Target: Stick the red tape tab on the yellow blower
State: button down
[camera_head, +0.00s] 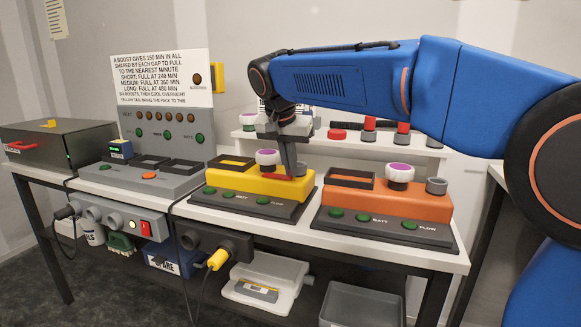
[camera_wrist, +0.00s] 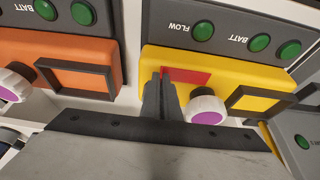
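The yellow blower (camera_head: 262,183) stands on a dark base with green buttons, in the middle of the bench. It also shows in the wrist view (camera_wrist: 225,72). My gripper (camera_head: 292,172) reaches down to its top, beside the white knob with a purple top (camera_head: 266,157). In the wrist view my gripper's fingers (camera_wrist: 163,78) are close together at the yellow top. The red tape tab (camera_wrist: 188,76) extends from the fingertips and appears flat against the yellow surface. I cannot tell how firmly it touches.
An orange blower (camera_head: 385,203) with a similar knob (camera_head: 399,173) stands right of the yellow one. A grey charger unit (camera_head: 140,178) and a dark box (camera_head: 60,147) are on the left. A white shelf (camera_head: 345,143) behind holds red-topped pieces. A sign (camera_head: 160,78) stands at the back.

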jog(key=shift+f, duration=0.35)
dwell(0.8)
jog(key=c, duration=1.9)
grip_release()
jog(key=shift+c, duration=0.2)
jog(key=v, duration=1.7)
jog(key=shift+r, duration=0.25)
jog(key=shift+c, duration=0.7)
